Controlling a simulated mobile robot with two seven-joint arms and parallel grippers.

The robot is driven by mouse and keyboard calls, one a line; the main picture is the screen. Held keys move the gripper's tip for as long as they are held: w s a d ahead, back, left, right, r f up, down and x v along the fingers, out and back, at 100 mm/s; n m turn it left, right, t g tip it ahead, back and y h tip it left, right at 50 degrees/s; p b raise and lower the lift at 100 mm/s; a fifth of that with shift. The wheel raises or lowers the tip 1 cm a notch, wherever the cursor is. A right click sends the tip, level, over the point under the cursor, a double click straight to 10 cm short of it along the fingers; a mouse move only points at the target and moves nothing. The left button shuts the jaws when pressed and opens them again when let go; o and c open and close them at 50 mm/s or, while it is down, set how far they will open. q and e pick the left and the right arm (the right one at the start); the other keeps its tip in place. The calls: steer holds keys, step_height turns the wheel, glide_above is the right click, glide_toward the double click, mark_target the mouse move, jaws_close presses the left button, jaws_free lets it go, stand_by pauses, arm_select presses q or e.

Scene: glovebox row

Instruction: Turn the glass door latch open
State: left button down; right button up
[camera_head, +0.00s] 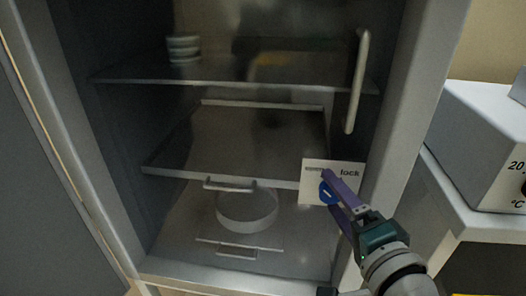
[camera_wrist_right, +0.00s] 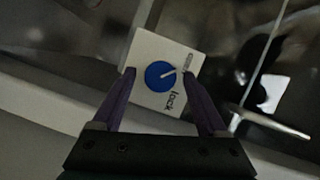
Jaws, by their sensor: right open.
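The latch is a round blue knob (camera_head: 324,194) on a white plate (camera_head: 313,166) at the lower right of the glass door. The plate reads "lock" on one side; the other word is too small to read. In the right wrist view the fingertips (camera_wrist_right: 159,73) lie on either side of the knob. Contact cannot be told.
A vertical door handle (camera_head: 357,85) stands above the plate. Behind the glass are shelves, a white ring-shaped item (camera_head: 247,222) and a small stack of dishes (camera_head: 183,48). A grey box with a temperature dial (camera_head: 485,140) sits on the bench at right.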

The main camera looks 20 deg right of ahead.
steer(key=p+v, duration=0.1)
steer(key=v, duration=0.8)
steer(key=shift+s, duration=0.4)
steer(key=shift+r, duration=0.1)
steer(key=a+r+n+g+y+p, duration=0.6)
steer(key=a+r+n+p, duration=0.35)
steer(key=n, duration=0.25)
steer(key=s+d+r+n+g+h+p, duration=0.35)
steer(key=s+r+n+g+p, duration=0.4)
steer(key=s+r, duration=0.25)
step_height(320, 180, up, 37)
steer(key=p, duration=3.7)
steer(key=shift+s+d+r+y+p, duration=0.2)
steer(key=shift+s+d+y+p, duration=0.15)
steer(key=shift+s+d, duration=0.05)
